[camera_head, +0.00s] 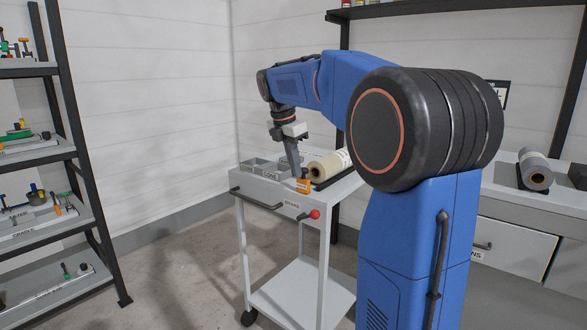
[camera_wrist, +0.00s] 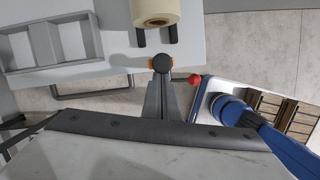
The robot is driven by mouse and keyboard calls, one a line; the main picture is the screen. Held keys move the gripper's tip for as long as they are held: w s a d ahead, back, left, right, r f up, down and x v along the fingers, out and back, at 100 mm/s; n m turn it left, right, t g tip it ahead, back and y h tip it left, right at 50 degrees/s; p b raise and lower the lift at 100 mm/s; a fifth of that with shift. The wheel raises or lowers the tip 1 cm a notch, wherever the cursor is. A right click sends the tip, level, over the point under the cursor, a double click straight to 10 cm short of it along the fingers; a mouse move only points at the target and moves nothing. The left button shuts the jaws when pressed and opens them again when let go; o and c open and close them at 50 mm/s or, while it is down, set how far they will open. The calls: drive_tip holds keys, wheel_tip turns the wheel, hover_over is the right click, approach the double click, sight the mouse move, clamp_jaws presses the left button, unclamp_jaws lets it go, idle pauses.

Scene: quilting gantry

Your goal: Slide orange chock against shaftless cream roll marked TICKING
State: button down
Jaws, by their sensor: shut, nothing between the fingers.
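The cream roll (camera_head: 328,166) lies on dark rails on top of a light grey cart; its marking is not readable. Its open brown core end shows in the wrist view (camera_wrist: 155,12). The orange chock (camera_head: 303,186) stands at the cart's front edge, before the roll's near end. In the wrist view a dark round knob (camera_wrist: 162,63) covers most of the chock, with orange showing at both sides, and a gap separates it from the roll. My gripper (camera_head: 296,171) is shut and empty, pointing down close by the chock. Whether its fingertips touch the chock is unclear.
A grey divided tray (camera_wrist: 48,42) sits on the cart left of the roll. The cart front has a dark handle bar and a red knob (camera_head: 315,214). A shelf rack (camera_head: 40,150) stands left; a counter with a grey roll (camera_head: 535,170) stands right.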

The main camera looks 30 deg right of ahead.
drive_tip(key=d, duration=0.1)
drive_tip(key=w+d, duration=0.1)
drive_tip(key=d, duration=0.2)
drive_tip(key=shift+w+d, duration=0.35)
drive_tip(key=shift+a, duration=0.15)
drive_tip(key=shift+a+f, duration=0.1)
drive_tip(key=shift+a, duration=0.2)
drive_tip(key=a+r, duration=0.6)
drive_tip(key=r, duration=0.3)
drive_tip(key=s+a+f+m+t, duration=0.1)
drive_tip(key=s+a+f+m, duration=0.25)
drive_tip(key=s, duration=0.25)
drive_tip(key=s+a+f+m+t+y, duration=0.1)
drive_tip(key=s+a+f+m, duration=0.25)
drive_tip(key=s, duration=0.35)
drive_tip(key=s+a+f+m+t, duration=0.1)
drive_tip(key=s+a+f+m, duration=0.1)
drive_tip(key=s+f+m, duration=0.3)
drive_tip(key=s+a+f+m+y, duration=0.1)
drive_tip(key=s+a+f+m, duration=0.1)
drive_tip(key=s+f, duration=0.6)
drive_tip(key=s+a+f+m+t, duration=0.1)
drive_tip(key=s+a+f+m, duration=0.2)
drive_tip(key=s+f+m, duration=0.2)
drive_tip(key=s+f, duration=0.3)
drive_tip(key=shift+s+a+f+t+y, duration=0.2)
drive_tip(key=shift+s+t+y, duration=0.1)
drive_tip(key=shift+s+y, duration=0.1)
